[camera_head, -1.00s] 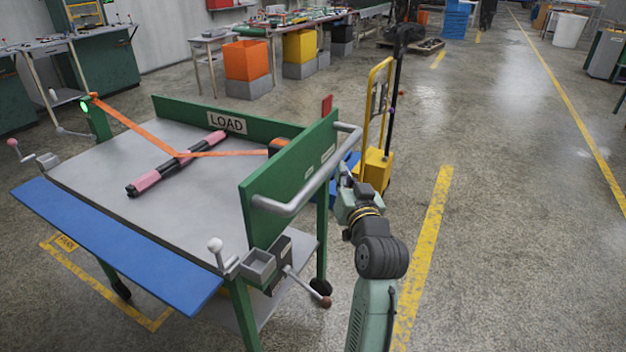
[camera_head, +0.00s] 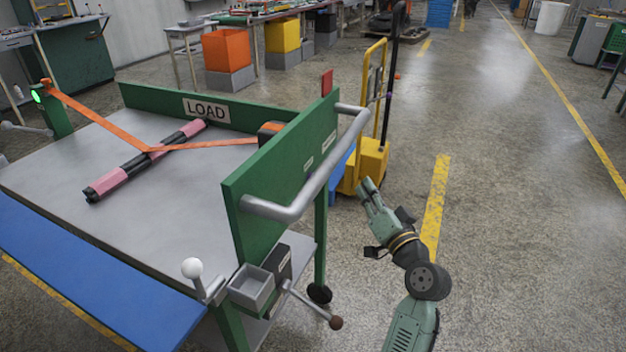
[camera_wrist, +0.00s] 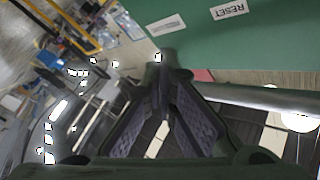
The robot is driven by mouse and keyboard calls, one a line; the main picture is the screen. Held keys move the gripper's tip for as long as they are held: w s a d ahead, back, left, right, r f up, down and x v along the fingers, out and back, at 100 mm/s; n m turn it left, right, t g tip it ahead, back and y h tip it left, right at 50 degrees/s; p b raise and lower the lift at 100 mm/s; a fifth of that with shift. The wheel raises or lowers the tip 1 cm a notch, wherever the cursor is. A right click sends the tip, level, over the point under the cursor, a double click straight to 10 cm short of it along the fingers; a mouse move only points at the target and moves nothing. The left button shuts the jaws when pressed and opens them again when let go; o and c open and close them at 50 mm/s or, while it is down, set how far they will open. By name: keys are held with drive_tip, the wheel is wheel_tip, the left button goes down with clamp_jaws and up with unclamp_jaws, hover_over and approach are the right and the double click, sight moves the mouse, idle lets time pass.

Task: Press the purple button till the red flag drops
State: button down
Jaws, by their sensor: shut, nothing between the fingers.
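The red flag (camera_head: 326,83) stands upright above the top edge of the cart's green end panel (camera_head: 285,165). The green panel fills the upper right there, with a label reading RESET (camera_wrist: 229,11).
A grey tubular handle (camera_head: 300,200) sticks out from the panel. A grey box (camera_head: 252,287) and a lever with a brown knob (camera_head: 336,322) are below it. An orange strap (camera_head: 100,119) crosses a pink and black roll (camera_head: 150,158). A yellow trolley (camera_head: 372,160) stands behind. Floor on the right is clear.

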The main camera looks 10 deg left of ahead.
drive_tip(key=w+a+p, duration=0.2)
drive_tip(key=a+p, duration=0.1)
drive_tip(key=a, duration=0.5)
drive_tip(key=shift+w+a+p, duration=0.2)
drive_tip(key=shift+w+p, duration=0.1)
drive_tip(key=shift+w, duration=0.1)
drive_tip(key=shift+a, duration=0.1)
idle(1.2)
drive_tip(key=shift+w+a, duration=0.15)
drive_tip(key=shift+a, duration=0.15)
drive_tip(key=shift+w+a, duration=0.15)
drive_tip(key=shift+a, duration=0.4)
idle(1.4)
drive_tip(key=shift+d, duration=0.1)
drive_tip(key=shift+s+d+b, duration=0.3)
drive_tip(key=shift+d+b, duration=0.25)
drive_tip(key=shift+d, duration=0.3)
